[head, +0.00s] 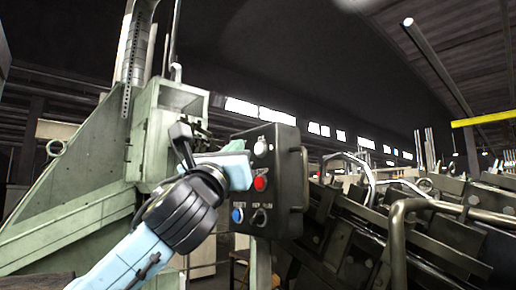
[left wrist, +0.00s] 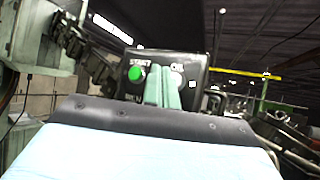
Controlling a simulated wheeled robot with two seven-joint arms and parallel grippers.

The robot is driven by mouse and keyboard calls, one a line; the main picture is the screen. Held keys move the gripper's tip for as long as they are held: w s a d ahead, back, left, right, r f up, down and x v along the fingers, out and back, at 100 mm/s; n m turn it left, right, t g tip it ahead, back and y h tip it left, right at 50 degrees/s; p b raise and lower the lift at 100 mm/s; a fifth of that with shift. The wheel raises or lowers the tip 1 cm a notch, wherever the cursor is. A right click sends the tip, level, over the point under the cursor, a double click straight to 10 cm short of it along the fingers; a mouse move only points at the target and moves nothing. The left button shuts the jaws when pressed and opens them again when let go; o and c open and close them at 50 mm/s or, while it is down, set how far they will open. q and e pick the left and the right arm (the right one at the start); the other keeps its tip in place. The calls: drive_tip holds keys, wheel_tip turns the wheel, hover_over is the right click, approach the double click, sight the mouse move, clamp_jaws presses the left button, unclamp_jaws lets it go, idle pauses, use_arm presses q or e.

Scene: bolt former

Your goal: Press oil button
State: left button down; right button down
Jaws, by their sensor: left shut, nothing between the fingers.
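A dark control box (head: 289,165) stands in front of me with several buttons. The white button (head: 260,148) is at its top right; in the left wrist view the white button (left wrist: 177,77) sits under a label that seems to read OIL. My left gripper (head: 240,170) is shut and empty, just in front of the box, below and left of the white button. In the left wrist view its teal fingers (left wrist: 163,88) point between the green START button (left wrist: 135,73) and the white one. Contact cannot be told. In the head view the gripper hides the green button. My right gripper is not in view.
A red button (head: 260,183), a blue button (head: 237,215) and a black selector (head: 259,217) are lower on the box. A pale green machine frame (head: 85,190) stands left. Dark machinery with bent pipes (head: 400,225) fills the right.

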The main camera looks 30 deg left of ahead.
use_arm(q)
drive_tip(key=shift+w+d, duration=0.25)
drive_tip(key=shift+w, duration=0.25)
drive_tip(key=shift+w+d, duration=0.2)
drive_tip(key=shift+w, duration=0.3)
drive_tip(key=shift+w, duration=0.1)
idle(1.3)
drive_tip(key=shift+w+d, duration=0.15)
drive_tip(key=shift+w, duration=0.15)
drive_tip(key=shift+w+d, duration=0.15)
drive_tip(key=shift+w, duration=0.25)
idle(0.7)
drive_tip(key=shift+s, duration=0.1)
drive_tip(key=shift+s+a, duration=0.3)
drive_tip(key=shift+s, duration=0.4)
drive_tip(key=shift+s+a, duration=0.3)
drive_tip(key=shift+s, duration=0.45)
drive_tip(key=shift+s+a, duration=0.35)
drive_tip(key=shift+s, duration=0.45)
drive_tip(key=shift+s+a, duration=0.3)
drive_tip(key=shift+s, duration=0.45)
